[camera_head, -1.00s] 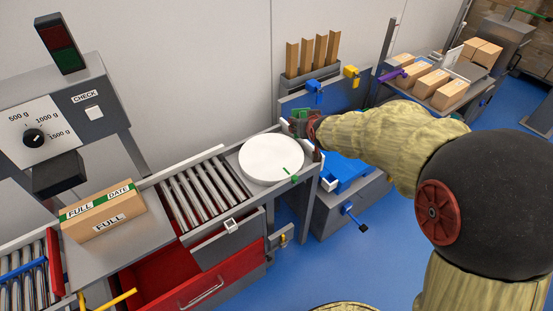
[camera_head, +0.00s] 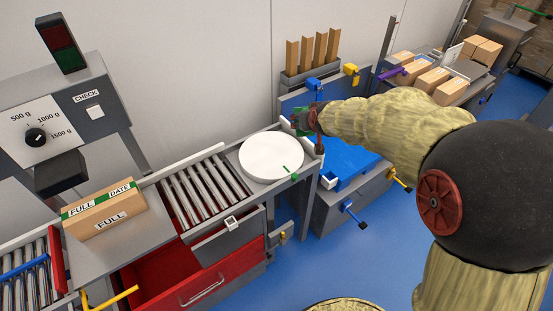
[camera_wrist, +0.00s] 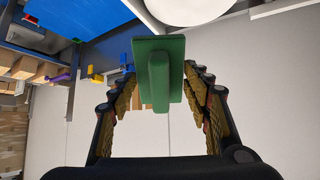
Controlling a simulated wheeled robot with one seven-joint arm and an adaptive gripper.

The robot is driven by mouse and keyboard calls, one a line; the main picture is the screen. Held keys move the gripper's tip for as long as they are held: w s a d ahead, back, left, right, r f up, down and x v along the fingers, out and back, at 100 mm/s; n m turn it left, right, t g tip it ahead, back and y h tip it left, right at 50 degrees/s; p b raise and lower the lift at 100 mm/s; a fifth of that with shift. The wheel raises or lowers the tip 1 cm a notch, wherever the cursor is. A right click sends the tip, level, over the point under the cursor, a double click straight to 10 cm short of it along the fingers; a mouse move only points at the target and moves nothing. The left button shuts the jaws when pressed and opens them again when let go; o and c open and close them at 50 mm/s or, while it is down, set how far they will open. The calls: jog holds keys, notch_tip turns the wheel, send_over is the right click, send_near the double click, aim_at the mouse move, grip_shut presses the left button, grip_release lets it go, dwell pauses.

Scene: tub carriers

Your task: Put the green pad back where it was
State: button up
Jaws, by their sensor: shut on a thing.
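My gripper (camera_head: 308,118) is shut on the green pad (camera_wrist: 172,52). The pad is a flat green plate with a raised green handle bar, and the handle is between the fingers in the wrist view, where my gripper (camera_wrist: 161,100) also shows. In the head view the pad (camera_head: 296,119) is small and partly hidden by the gripper. It is held in the air near the far right edge of the white round disc (camera_head: 271,157). The place where the pad was before cannot be told from these frames.
A roller track (camera_head: 196,187) leads left to a carton marked FULL (camera_head: 105,209). A red drawer (camera_head: 165,272) stands open below. Right of the disc is a blue-topped unit (camera_head: 352,164) with a yellow handle (camera_head: 400,181). Upright brown boards (camera_head: 307,55) stand behind.

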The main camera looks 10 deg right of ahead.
jog(key=shift+s+d+r, duration=0.1)
jog(key=shift+s+r, duration=0.05)
jog(key=shift+s, duration=0.15)
jog(key=s+a+f+g, duration=0.1)
jog(key=s+f, duration=0.3)
jog(key=s, duration=0.5)
jog(key=s+f+g+p, duration=0.1)
jog(key=s+f+g, duration=0.3)
jog(key=s, duration=0.5)
jog(key=s+a+f+n+g, duration=0.1)
jog(key=s+f+g, duration=0.2)
jog(key=s+f, duration=0.2)
jog(key=s, duration=0.3)
jog(key=shift+s+a+f+y+p, duration=0.3)
jog(key=shift+s+f+y, duration=0.1)
